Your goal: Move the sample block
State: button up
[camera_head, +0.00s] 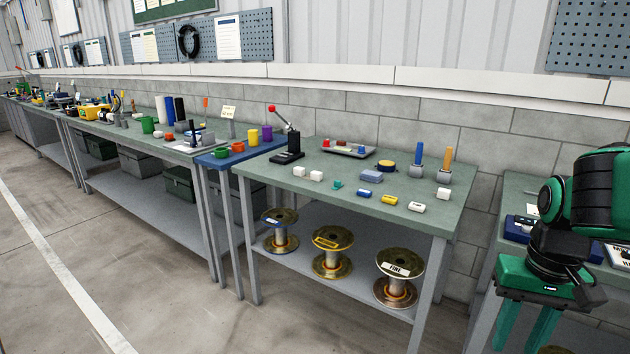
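No block is readably marked as the sample block, so I cannot tell which one it is. Two small white blocks (307,173) sit on the left part of the green-topped table (345,196). Small blue (364,193), yellow (390,199) and white (417,207) pieces lie in a row near the front edge. A larger blue-grey block (371,176) lies behind them. My gripper (527,328) hangs at the lower right, away from these pieces and right of the table. Its two green fingers point down and stand apart, with nothing seen between them; their tips are near the picture's bottom edge.
Several wire spools (332,262) stand on the shelf under the table. A black lever press (287,150), a grey tray (347,150) and grey holders with upright handles (444,176) stand towards the table's back. Another bench is at right, partly behind my arm. Open floor (150,260) lies left.

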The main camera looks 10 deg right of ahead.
aim_at(315, 176)
jog(key=u, duration=0.05)
jog(key=i, duration=0.75)
jog(key=u, duration=0.5)
jog(key=i, duration=1.4)
jog(key=u, duration=0.2)
